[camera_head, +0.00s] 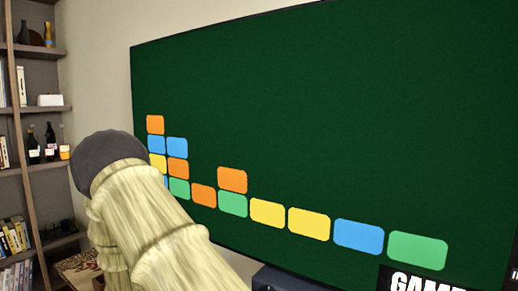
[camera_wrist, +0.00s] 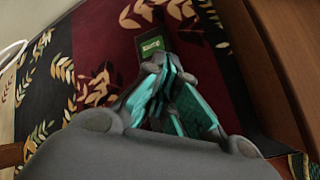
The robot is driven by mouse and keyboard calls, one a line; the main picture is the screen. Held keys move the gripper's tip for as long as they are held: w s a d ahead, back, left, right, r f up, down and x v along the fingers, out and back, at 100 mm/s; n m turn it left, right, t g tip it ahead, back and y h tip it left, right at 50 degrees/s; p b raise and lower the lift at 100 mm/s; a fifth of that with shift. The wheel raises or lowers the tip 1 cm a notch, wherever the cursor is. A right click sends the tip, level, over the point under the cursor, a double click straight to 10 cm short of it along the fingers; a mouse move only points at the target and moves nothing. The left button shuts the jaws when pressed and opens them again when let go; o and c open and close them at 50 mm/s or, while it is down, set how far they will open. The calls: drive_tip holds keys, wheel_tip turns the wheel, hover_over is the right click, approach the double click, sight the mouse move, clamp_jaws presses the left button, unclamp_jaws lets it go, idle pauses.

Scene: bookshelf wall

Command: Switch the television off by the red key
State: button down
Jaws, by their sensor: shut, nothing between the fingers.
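The television (camera_head: 330,120) is on in the head view. Its dark green screen shows coloured blocks along the bottom and the cut-off white word "GAME" at lower right. In the wrist view my gripper (camera_wrist: 167,62) is shut and empty, pointing at a small dark flat object (camera_wrist: 150,44) with a green panel and pale marks. The fingertips overlap its lower edge in the picture; I cannot tell whether they touch it. I cannot make out a red key in either view; the gripper covers part of that object.
A patterned dark and red carpet (camera_wrist: 90,60) lies below, with a brown wooden surface (camera_wrist: 285,60) at right. A bookshelf (camera_head: 35,160) with books and bottles stands at the left in the head view. My arm hides part of the screen's lower left.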

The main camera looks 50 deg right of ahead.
drive_tip(key=shift+f, duration=0.15)
drive_tip(key=shift+r, duration=0.75)
drive_tip(key=shift+r, duration=0.1)
drive_tip(key=shift+r+p, duration=1.45)
drive_tip(key=shift+r, duration=1.45)
